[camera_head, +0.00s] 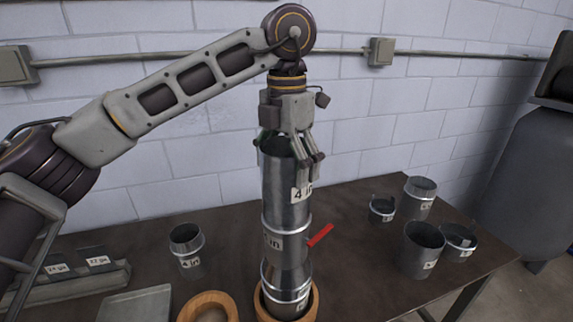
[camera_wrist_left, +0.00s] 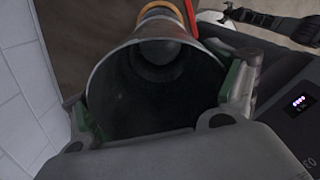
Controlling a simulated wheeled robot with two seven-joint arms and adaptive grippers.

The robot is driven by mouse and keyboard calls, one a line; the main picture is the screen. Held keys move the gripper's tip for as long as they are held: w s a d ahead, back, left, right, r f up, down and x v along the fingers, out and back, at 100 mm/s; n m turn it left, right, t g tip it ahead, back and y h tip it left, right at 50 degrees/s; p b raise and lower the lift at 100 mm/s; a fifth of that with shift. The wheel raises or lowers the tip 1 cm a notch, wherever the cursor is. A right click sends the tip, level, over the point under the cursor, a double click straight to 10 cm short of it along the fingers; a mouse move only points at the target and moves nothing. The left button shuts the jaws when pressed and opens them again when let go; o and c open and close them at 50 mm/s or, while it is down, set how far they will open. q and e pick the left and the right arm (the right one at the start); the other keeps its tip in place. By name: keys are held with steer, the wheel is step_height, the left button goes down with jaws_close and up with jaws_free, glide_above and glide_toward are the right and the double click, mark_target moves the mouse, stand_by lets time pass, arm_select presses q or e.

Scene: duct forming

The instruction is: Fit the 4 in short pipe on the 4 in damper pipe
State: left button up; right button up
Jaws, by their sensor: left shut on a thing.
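My left gripper (camera_head: 290,150) points down and is shut on the upper rim of a grey metal pipe labelled 4 in, the short pipe (camera_head: 286,183). In the left wrist view, the gripper's fingers with green pads sit on both sides of the open mouth of the short pipe (camera_wrist_left: 150,95). The short pipe is upright, directly above and in line with the damper pipe (camera_head: 284,246), which has a red handle (camera_head: 320,235). Their ends meet in the picture; how deeply they overlap is not clear. My right gripper is not in view.
The damper pipe stands on a lower fitting (camera_head: 286,290) in a wooden ring (camera_head: 313,304). Another wooden ring (camera_head: 230,303) and a loose 4 in pipe (camera_head: 187,252) are at left. Several metal pipes, including a wide one (camera_head: 420,250), stand at right. A block wall is behind.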

arm_select(q)
steer(key=shift+f+b, duration=0.4)
steer(key=shift+f, duration=0.2)
stand_by(0.7)
steer(key=o, duration=1.2)
steer(key=shift+c, duration=0.2)
step_height(320, 180, up, 12)
stand_by(0.4)
stand_by(0.4)
stand_by(0.6)
